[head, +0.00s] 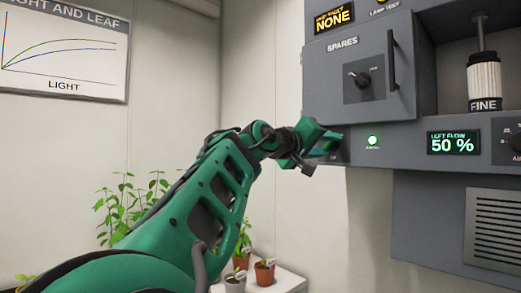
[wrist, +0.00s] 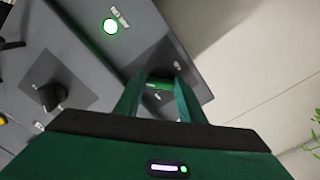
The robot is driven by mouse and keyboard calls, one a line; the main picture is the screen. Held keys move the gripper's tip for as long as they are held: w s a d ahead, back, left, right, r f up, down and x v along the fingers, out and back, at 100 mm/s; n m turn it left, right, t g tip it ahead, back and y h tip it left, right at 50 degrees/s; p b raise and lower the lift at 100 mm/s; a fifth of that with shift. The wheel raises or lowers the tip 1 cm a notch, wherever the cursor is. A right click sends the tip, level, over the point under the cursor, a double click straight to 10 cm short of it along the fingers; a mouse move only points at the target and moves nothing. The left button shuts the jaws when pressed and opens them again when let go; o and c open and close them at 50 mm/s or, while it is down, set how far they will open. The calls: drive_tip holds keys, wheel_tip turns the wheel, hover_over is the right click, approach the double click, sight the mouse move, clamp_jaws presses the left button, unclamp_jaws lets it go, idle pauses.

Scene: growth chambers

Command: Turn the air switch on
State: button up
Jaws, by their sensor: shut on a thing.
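My green gripper (head: 322,136) is at the lower left end of the grey control panel (head: 395,148), at a dark switch plate (head: 338,157). In the wrist view my gripper (wrist: 161,80) reaches to that dark plate (wrist: 193,82), its two fingers close around a small switch between their tips. The gripper is shut on this switch, which I take to be the air switch. The fingers hide most of it, and I cannot tell its position. Small labels on the plate are too blurred to read.
A lit green lamp (head: 372,141) is right of the plate. Above are the SPARES door (head: 345,85) with a knob (head: 360,78) and a dark handle (head: 393,60). A LEFT FLOW display (head: 453,143) reads 50 %. Potted plants (head: 264,272) stand below.

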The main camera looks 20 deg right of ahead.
drive_tip(key=shift+d+f, duration=0.1)
drive_tip(key=shift+f, duration=0.2)
drive_tip(key=o, duration=1)
drive_tip(key=shift+o, duration=0.2)
drive_tip(key=shift+r, duration=0.1)
drive_tip(key=shift+a, duration=0.25)
drive_tip(key=v, duration=1)
drive_tip(key=shift+a, duration=0.15)
